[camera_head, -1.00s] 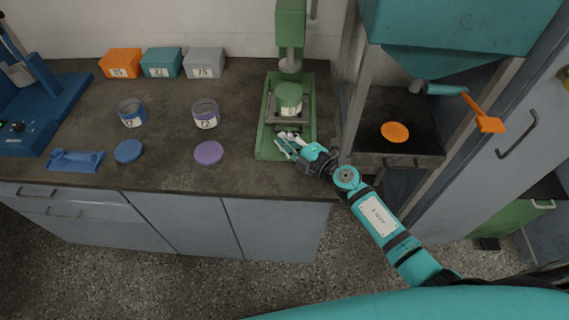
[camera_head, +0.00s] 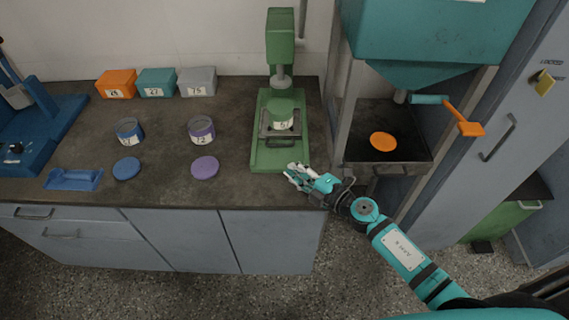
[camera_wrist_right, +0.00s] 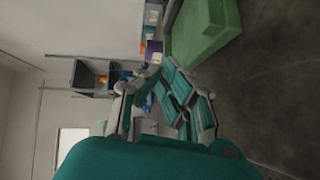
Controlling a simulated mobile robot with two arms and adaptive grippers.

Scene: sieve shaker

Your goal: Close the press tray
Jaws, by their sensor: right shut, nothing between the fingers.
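The green press (camera_head: 281,45) stands at the back of the counter, its base plate (camera_head: 268,162) reaching toward the front edge. The grey press tray (camera_head: 266,130) sits on the base under the ram, with its handle toward the front. My right gripper (camera_head: 291,178) is shut and empty, just off the front right corner of the press base, apart from the tray handle. In the right wrist view, the green base (camera_wrist_right: 205,30) lies beside the fingers. My left gripper is not in view.
To the right stands a teal hopper (camera_head: 435,40) frame with an orange disc (camera_head: 383,142) below. The counter around the press base is mostly clear.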

